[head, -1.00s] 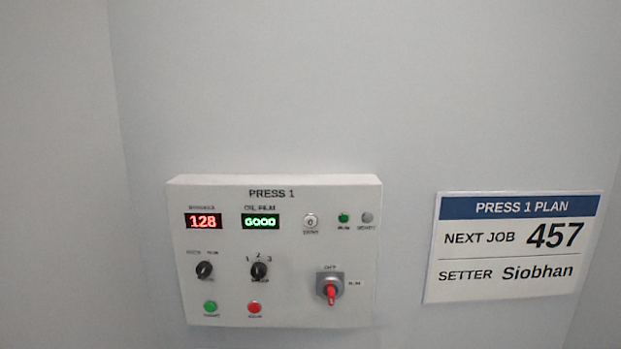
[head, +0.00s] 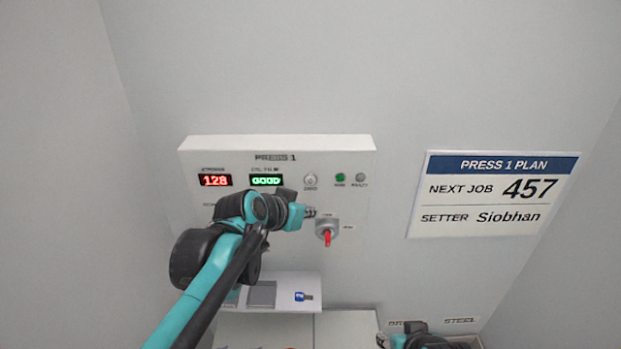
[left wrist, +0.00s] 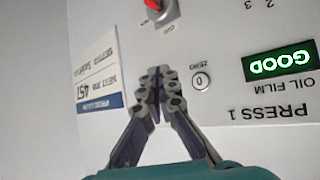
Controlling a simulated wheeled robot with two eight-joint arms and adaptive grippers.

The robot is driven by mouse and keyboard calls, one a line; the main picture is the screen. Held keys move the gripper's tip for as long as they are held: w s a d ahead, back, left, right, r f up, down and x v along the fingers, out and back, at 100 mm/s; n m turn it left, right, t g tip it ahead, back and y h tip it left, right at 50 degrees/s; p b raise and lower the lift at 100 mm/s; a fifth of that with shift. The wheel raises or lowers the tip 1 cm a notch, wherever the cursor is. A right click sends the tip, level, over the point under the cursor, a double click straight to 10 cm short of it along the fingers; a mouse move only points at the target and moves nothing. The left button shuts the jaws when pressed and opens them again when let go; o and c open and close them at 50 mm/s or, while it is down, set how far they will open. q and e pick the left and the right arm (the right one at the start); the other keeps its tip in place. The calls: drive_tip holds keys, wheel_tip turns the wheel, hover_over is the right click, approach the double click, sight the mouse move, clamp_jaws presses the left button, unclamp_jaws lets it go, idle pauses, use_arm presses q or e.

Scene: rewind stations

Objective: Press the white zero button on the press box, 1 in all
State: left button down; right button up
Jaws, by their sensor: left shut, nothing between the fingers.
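The white press box (head: 350,160), labelled PRESS 1, hangs on the grey wall. Its white zero button (head: 310,180) is right of the green GOOD display (head: 266,180); the button also shows in the left wrist view (left wrist: 201,80). My left gripper (head: 309,212) is shut and empty in front of the box, appearing below the button in the head view. In the left wrist view its closed fingertips (left wrist: 155,82) appear left of the button, with a visible gap. My right gripper (head: 384,341) shows only partly at the bottom edge; its jaws are unclear.
A red-handled switch (head: 327,236) is right of my left gripper. My left arm hides the box's lower left controls. The red display (head: 215,180) reads 128. A plan sign (head: 494,195) is at right. A small shelf (head: 312,283) and labelled bins are below.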

sight(311, 181)
use_arm(q)
drive_tip(key=shift+w+b, duration=0.5)
drive_tip(key=shift+w, duration=3.95)
drive_tip(key=shift+w, duration=0.1)
drive_tip(key=shift+w, duration=0.3)
drive_tip(key=shift+w, duration=0.35)
drive_tip(key=shift+s, duration=0.85)
